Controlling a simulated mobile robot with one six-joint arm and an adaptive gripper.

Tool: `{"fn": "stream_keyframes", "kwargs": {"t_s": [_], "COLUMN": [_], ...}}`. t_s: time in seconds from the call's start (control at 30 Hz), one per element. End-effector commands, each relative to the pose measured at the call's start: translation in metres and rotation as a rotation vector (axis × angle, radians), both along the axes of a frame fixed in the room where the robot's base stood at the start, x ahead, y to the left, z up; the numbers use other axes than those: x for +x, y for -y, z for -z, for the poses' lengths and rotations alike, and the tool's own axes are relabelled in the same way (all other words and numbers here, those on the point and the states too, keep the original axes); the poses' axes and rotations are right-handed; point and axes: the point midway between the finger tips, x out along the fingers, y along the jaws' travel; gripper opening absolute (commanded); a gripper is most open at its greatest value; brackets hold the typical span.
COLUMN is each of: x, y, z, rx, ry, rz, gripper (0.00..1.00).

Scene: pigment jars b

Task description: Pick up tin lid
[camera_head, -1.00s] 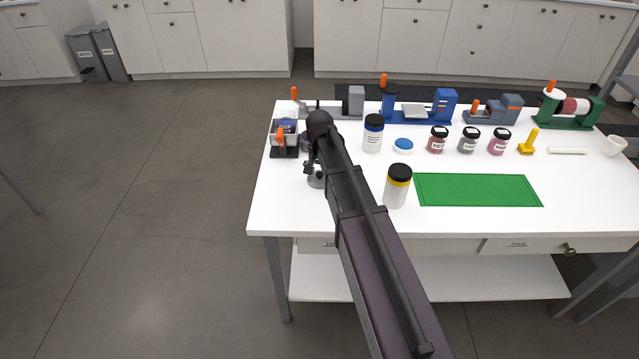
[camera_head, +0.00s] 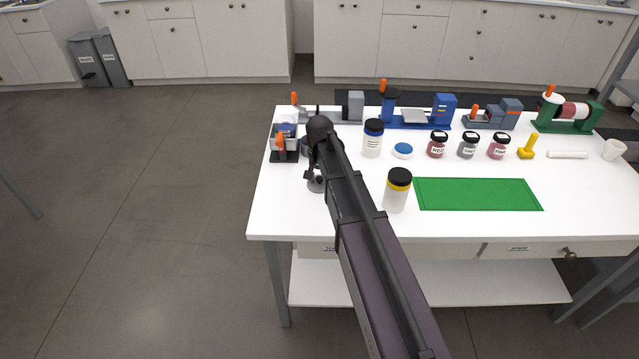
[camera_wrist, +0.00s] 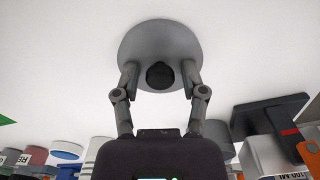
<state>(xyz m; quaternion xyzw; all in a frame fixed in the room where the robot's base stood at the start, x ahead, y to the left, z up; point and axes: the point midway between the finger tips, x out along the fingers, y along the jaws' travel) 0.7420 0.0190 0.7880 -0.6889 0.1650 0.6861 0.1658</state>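The tin lid, a round grey disc (camera_wrist: 160,35) with a black knob (camera_wrist: 160,76), lies on the white table in the wrist view. In the head view a grey part of the lid (camera_head: 316,185) shows beside my arm, near the table's left side; my arm hides much of it. My gripper (camera_wrist: 160,70) is open, with one finger on each side of the knob. A small gap shows between each finger and the knob. The fingertips overlap the lid's disc in the wrist view; I cannot tell whether they touch it.
A yellow-banded jar (camera_head: 397,190) stands right of my arm, beside a green mat (camera_head: 478,194). A grey-and-orange device (camera_head: 284,154) is close on the left.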

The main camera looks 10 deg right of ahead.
Motion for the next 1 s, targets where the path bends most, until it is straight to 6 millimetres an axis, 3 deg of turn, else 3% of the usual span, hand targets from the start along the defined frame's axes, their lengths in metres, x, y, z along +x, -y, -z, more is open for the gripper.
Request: {"fn": "stream_keyframes", "kwargs": {"t_s": [0.3, 0.73, 1.0], "x": [-0.001, -0.002, -0.001], "y": [0.0, 0.0, 0.0], "z": [0.002, 0.001, -0.009], "rx": [0.0, 0.0, -0.001], "ry": [-0.002, -0.004, -0.003], "rz": [0.0, 0.0, 0.0], "gripper": [0.03, 0.02, 0.0]}}
